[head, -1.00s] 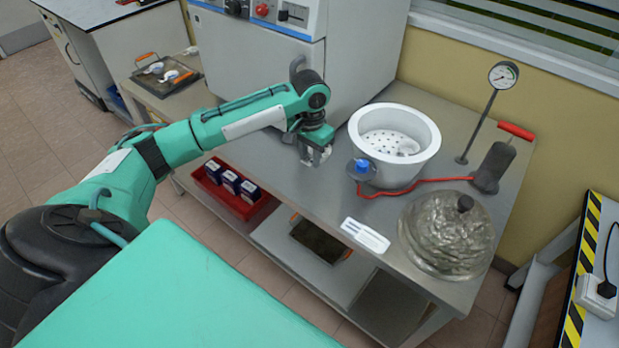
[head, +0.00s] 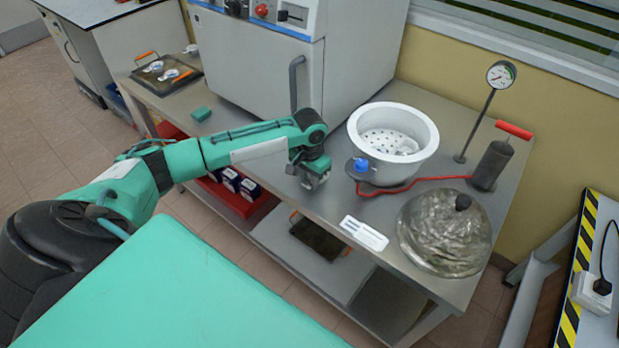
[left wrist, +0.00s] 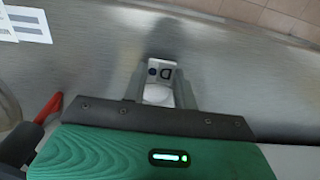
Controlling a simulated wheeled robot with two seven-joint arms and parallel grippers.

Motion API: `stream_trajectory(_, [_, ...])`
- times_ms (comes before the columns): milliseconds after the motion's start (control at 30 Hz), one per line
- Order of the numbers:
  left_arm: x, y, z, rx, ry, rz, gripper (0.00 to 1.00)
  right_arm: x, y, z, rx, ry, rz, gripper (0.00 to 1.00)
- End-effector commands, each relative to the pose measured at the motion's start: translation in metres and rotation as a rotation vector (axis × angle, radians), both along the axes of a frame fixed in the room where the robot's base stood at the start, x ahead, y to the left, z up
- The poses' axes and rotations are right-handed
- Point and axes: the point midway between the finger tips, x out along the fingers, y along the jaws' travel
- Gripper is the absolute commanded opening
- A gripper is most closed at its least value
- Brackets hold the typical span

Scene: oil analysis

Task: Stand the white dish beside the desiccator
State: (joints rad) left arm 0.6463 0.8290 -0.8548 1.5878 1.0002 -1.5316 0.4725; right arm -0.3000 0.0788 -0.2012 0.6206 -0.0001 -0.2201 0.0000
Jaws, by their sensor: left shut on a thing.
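The desiccator (head: 360,133) is a wide white bowl with a perforated plate inside, standing open on the steel bench. A small white piece (head: 405,147) lies on its plate. My left gripper (head: 315,183) is low over the bench, left of the desiccator and apart from it. In the left wrist view the gripper (left wrist: 158,88) is shut on the white dish (left wrist: 157,95), a small white thing with dark marks behind it. The dish is mostly hidden by the fingers, and I cannot tell whether it touches the bench. My right gripper is not in view.
A glass lid (head: 445,240) and a white card (head: 364,233) lie on the bench (head: 395,265) in front. A red hose (head: 410,187) runs to a pump (head: 492,165) near a gauge (head: 500,75). An oven (head: 265,65) stands behind my arm.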

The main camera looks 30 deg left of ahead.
Motion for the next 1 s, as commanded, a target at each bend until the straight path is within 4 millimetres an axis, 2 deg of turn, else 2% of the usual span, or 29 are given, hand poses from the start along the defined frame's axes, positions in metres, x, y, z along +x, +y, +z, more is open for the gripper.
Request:
stream_trajectory(67, [0.0,0.0,-0.002,-0.001,0.001,0.0,0.06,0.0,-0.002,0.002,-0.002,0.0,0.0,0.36])
stream_trajectory(100, [0.0,0.0,-0.002,0.0,0.0,0.0,0.34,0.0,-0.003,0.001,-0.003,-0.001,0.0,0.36])
stream_trajectory(200, [0.0,0.0,-0.002,0.0,0.0,0.0,0.5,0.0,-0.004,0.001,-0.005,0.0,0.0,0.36])
stream_trajectory(567, [0.0,0.0,0.003,0.0,-0.001,0.0,0.5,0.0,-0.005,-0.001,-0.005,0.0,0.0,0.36])
stream_trajectory(667, [0.001,0.0,0.016,0.0,-0.003,0.0,0.5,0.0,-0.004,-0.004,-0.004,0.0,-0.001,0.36])
stream_trajectory(1000, [0.001,0.0,0.088,0.0,-0.003,0.0,0.5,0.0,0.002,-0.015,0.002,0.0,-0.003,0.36])
